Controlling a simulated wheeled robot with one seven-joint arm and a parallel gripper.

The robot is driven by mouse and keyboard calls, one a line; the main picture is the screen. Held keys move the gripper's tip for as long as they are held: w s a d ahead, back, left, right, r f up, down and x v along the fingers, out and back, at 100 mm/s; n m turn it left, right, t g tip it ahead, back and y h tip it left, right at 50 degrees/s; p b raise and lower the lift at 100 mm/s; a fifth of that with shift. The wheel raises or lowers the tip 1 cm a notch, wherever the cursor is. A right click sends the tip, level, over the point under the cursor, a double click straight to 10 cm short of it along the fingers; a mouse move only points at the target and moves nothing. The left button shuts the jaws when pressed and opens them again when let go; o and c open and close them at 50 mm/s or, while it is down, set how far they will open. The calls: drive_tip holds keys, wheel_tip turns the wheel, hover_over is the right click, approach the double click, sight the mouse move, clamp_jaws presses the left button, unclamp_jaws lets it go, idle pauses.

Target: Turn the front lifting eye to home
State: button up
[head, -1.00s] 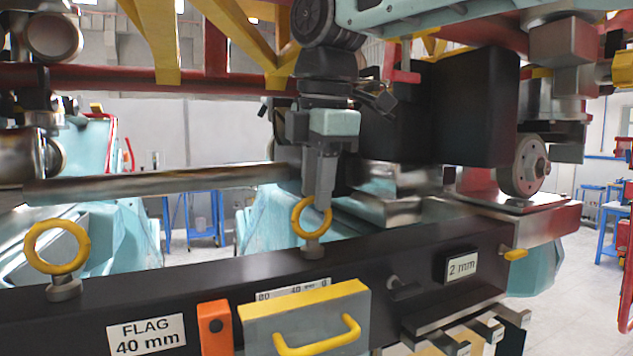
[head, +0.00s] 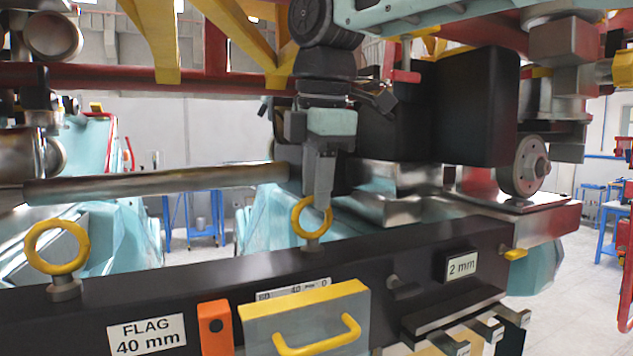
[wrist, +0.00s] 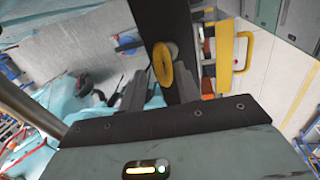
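Two yellow lifting eyes stand upright on a dark beam (head: 200,282). The left eye (head: 57,247) is in the left part of the head view, with nothing touching it. The other eye (head: 297,222) is near the middle, and my gripper (head: 320,205) points down at its upper part. In the wrist view this eye (wrist: 163,65) shows nearly edge-on between my two fingers (wrist: 158,88). The fingers stand apart, with space visible beside the ring. Whether a finger touches the ring is unclear.
A grey block with a yellow handle (head: 318,338) and an orange tab (head: 215,328) sit on the beam's near face. A small scale plate (head: 293,290) lies behind the handle block. A metal bar (head: 160,185) runs behind, left of my gripper.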

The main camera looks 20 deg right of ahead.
drive_tip(key=shift+r, duration=0.1)
wheel_tip(320, 180, up, 12)
drive_tip(key=s, duration=0.2)
drive_tip(key=shift+s+f+b, duration=0.15)
drive_tip(key=shift+f+b, duration=0.05)
drive_tip(key=shift+b, duration=0.2)
drive_tip(key=shift+a, duration=0.1)
idle(0.4)
